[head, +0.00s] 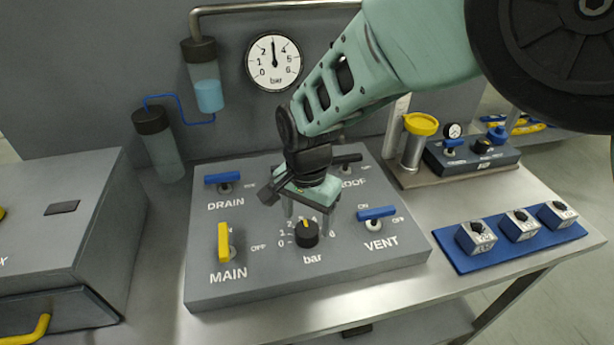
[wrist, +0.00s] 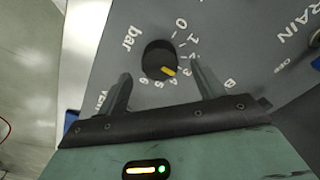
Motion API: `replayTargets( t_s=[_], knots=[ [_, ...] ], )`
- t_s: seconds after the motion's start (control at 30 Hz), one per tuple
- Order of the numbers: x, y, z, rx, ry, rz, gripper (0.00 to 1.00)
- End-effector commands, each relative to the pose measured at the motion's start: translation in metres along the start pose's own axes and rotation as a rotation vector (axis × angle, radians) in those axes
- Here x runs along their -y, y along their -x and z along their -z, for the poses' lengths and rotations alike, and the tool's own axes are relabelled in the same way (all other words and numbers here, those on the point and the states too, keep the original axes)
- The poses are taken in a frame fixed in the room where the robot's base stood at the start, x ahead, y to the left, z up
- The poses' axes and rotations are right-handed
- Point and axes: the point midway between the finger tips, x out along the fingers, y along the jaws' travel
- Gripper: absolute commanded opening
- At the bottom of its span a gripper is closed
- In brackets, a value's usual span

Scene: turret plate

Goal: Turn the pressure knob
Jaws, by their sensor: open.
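The pressure knob (head: 306,234) is a round black dial with a yellow pointer on the grey panel (head: 330,278), above the label "bar". A white numbered scale runs around it. In the wrist view the knob (wrist: 160,61) shows with its yellow pointer near the 4. My gripper (head: 305,222) is over the panel just behind the knob in the head view, pointing down. Its two fingers also show in the wrist view (wrist: 163,88), spread apart, with the knob ahead of the gap between them. Nothing is between the fingers.
A yellow MAIN lever (head: 223,243), a blue DRAIN lever (head: 223,178) and a blue VENT lever (head: 376,213) flank the knob. A dark lever (head: 347,158) is behind my gripper. The wall gauge (head: 273,62) points straight up. Blocks sit on a blue mat (head: 465,264).

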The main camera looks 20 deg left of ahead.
Motion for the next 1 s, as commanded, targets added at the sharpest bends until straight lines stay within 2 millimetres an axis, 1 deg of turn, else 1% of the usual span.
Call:
replayTargets(
  t_s=[0.03, 0.3, 0.4, 0.5, 0.6, 0.7, 1.0],
  knots=[
    [0.001, 0.011, 0.000, -0.002, 0.000, 0.007, 0.68],
    [0.001, 0.075, 0.000, -0.003, 0.000, 0.008, 0.68],
    [0.001, 0.096, 0.000, -0.002, -0.001, 0.006, 0.68],
    [0.001, 0.113, 0.000, -0.002, 0.000, 0.005, 0.68],
    [0.001, 0.124, 0.000, -0.002, 0.000, 0.003, 0.68],
    [0.000, 0.131, 0.000, -0.001, 0.000, 0.002, 0.68],
    [0.000, 0.134, 0.000, -0.001, 0.000, 0.001, 0.68]
  ],
)
